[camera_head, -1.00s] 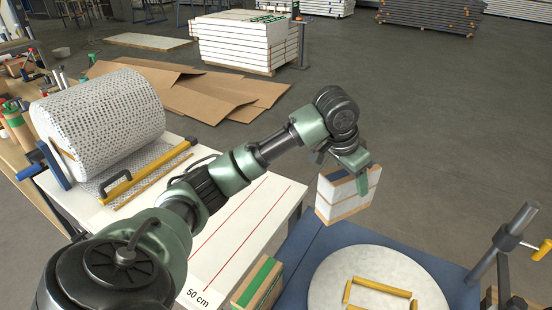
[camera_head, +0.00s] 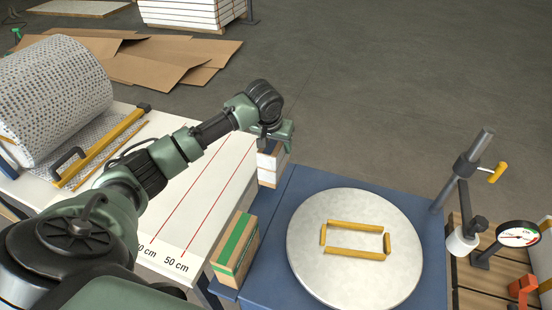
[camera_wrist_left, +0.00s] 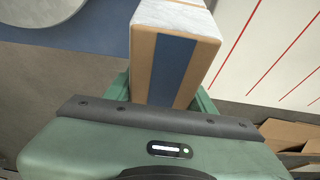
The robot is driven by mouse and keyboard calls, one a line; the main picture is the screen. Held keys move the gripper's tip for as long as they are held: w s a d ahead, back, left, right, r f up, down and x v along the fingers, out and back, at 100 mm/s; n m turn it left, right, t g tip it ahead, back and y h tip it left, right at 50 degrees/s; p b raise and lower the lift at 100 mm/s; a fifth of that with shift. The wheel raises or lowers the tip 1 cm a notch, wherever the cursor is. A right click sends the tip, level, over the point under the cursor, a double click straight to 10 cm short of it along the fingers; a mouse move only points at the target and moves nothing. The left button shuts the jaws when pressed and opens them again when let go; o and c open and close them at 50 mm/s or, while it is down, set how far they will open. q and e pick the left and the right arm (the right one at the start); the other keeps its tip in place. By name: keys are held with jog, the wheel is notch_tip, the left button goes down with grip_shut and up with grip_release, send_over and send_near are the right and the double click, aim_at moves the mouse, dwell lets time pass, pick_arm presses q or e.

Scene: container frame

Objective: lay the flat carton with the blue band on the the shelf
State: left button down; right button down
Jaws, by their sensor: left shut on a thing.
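My left gripper (camera_head: 272,135) is shut on the carton with the blue band (camera_wrist_left: 175,65). The carton also shows in the head view (camera_head: 268,168), hanging below the gripper, partly hidden by it. It is at the far left corner of the blue table, beside the white measuring table. In the wrist view its brown end with the blue stripe faces me, between the green fingers. No surface is clearly recognisable as the shelf. My right gripper is not in view.
A green-banded carton (camera_head: 235,247) stands at the blue table's (camera_head: 300,190) left edge. A round pale plate (camera_head: 355,280) on that table carries yellow bars forming a rectangle.

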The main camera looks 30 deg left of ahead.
aim_at(272, 145)
pick_arm(q)
notch_tip(272, 145, down, 6)
jog(key=shift+f, duration=0.4)
jog(key=c, duration=0.5)
grip_release()
jog(key=shift+d+f, duration=0.1)
jog(key=shift+f, duration=0.05)
jog(key=shift+r, duration=0.2)
jog(key=v, duration=1.2)
jog(key=shift+s+f, duration=0.1)
jog(key=shift+f, duration=0.1)
